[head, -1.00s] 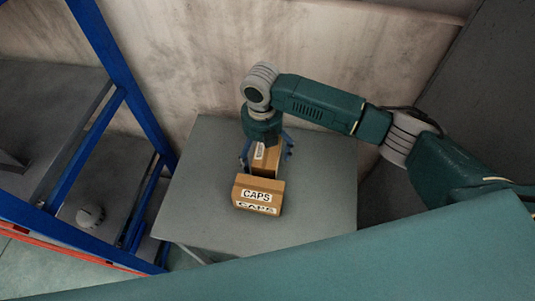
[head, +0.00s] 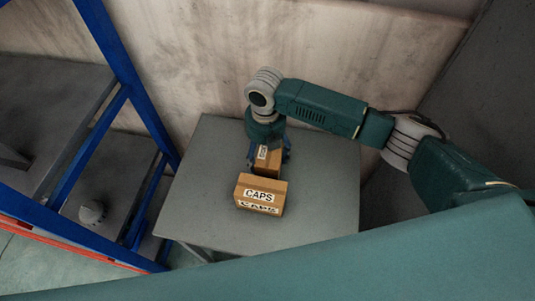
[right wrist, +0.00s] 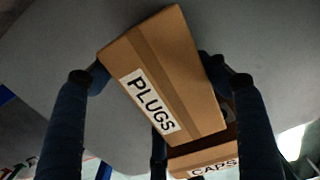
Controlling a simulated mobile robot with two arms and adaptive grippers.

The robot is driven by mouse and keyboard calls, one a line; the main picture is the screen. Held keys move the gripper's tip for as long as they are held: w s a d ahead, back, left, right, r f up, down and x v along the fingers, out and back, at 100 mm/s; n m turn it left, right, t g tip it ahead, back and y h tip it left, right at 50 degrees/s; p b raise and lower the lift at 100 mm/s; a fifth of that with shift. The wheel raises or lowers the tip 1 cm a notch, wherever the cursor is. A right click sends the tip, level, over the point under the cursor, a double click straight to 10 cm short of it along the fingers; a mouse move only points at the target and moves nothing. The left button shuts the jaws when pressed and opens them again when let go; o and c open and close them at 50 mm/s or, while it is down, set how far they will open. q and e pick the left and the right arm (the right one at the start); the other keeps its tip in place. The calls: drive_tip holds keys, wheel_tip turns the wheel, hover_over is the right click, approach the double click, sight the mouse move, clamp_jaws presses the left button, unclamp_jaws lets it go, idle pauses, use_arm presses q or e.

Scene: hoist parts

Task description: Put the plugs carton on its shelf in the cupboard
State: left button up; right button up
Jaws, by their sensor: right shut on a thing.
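The plugs carton (right wrist: 185,70) is a brown box with a white PLUGS label, seen large between the fingers in the right wrist view. In the head view the plugs carton (head: 268,160) stands behind the caps carton and is partly hidden by it. My right gripper (head: 268,152) reaches down from above and is shut on the plugs carton; its fingers also show in the right wrist view (right wrist: 160,85). The caps carton (head: 260,193) is on the grey table just in front, also in the right wrist view (right wrist: 205,158). My left gripper is not in view. I see no cupboard.
The grey table (head: 320,200) has free room around the cartons. A blue-framed rack (head: 128,70) with grey shelves stands on the left, with a small rounded grey thing (head: 92,212) low on it. A wall (head: 220,60) is behind the table.

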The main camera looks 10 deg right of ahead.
wheel_tip(320, 180, up, 20)
drive_tip(key=b, duration=0.1)
idle(1.1)
